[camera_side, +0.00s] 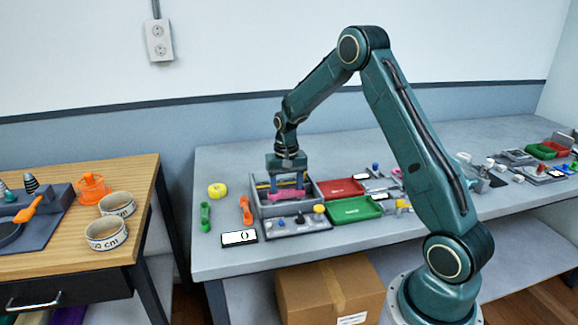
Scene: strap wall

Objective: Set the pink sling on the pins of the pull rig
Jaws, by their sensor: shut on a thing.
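My gripper (287,182) points down over the grey box-shaped rig (256,209) on the bench. It is shut on the pink sling (287,195), which lies low between the rig's walls. The pins are too small to make out, and I cannot tell whether the sling touches them. A grey panel with knobs (290,228) sits at the rig's front, beside a display (239,238) that reads 0.
An orange tool (246,210), a green tool (205,216) and a yellow ring (217,190) lie left of the rig. A red tray (340,189) and a green tray (354,209) stand to its right. A wooden table (70,245) stands at left.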

